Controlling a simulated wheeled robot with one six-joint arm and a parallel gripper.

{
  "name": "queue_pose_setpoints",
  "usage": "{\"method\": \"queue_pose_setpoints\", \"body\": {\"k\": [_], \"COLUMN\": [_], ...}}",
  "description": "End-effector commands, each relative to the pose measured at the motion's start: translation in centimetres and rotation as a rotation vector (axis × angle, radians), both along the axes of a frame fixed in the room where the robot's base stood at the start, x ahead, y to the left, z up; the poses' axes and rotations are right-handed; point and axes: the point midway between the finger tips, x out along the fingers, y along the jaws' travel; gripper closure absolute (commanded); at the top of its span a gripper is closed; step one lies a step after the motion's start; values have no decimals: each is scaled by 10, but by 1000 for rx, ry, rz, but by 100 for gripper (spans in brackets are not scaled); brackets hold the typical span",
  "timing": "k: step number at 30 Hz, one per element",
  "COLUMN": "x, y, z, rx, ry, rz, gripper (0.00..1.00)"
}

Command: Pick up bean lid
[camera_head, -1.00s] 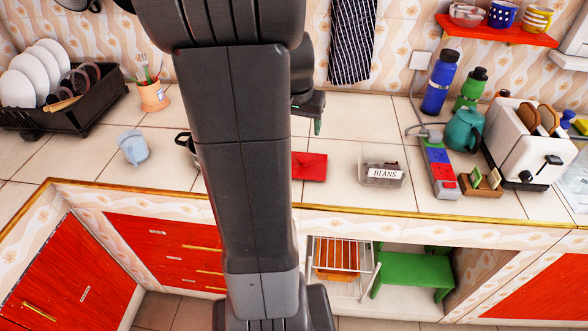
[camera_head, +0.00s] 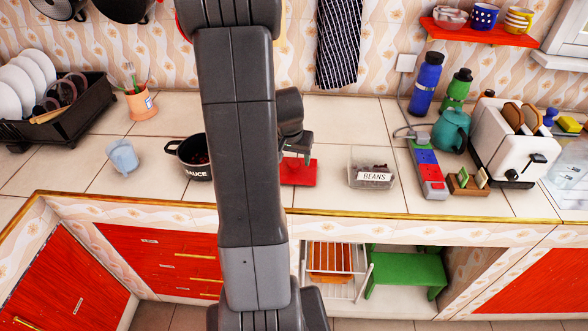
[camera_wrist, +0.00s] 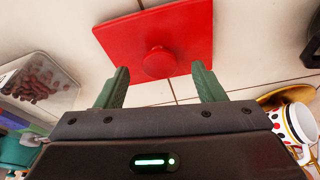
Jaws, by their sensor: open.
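The bean lid is a flat red square with a round red knob. It lies on the tiled counter in the head view (camera_head: 299,172), partly behind my arm, and fills the upper middle of the wrist view (camera_wrist: 157,40). My gripper (camera_wrist: 158,85) is open, with its two green fingers apart and the knob between and just beyond their tips. In the head view my gripper (camera_head: 297,157) hangs over the lid's back part. Whether the fingers touch the lid cannot be told. The clear beans container (camera_head: 372,170) stands open on the counter to the right, holding dark beans.
A black sauce pot (camera_head: 190,158) stands left of my arm, with a blue cup (camera_head: 123,157) further left. A power strip (camera_head: 428,170), teal kettle (camera_head: 451,131) and toaster (camera_head: 512,145) stand at the right. Bare counter (camera_head: 330,185) lies between lid and container.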

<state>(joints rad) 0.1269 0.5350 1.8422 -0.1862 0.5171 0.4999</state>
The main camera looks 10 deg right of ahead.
Motion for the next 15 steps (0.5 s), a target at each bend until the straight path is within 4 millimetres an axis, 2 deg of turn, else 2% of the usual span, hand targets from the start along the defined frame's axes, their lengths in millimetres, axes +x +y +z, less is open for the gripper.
{"method": "queue_pose_setpoints", "body": {"k": [6,14,15], "x": [4,5,5], "y": [-2,-2,-2], "z": [-18,-20,-20], "rx": [1,1,1], "ry": [1,0,0], "rz": [-1,0,0], "gripper": [37,37,41]}}
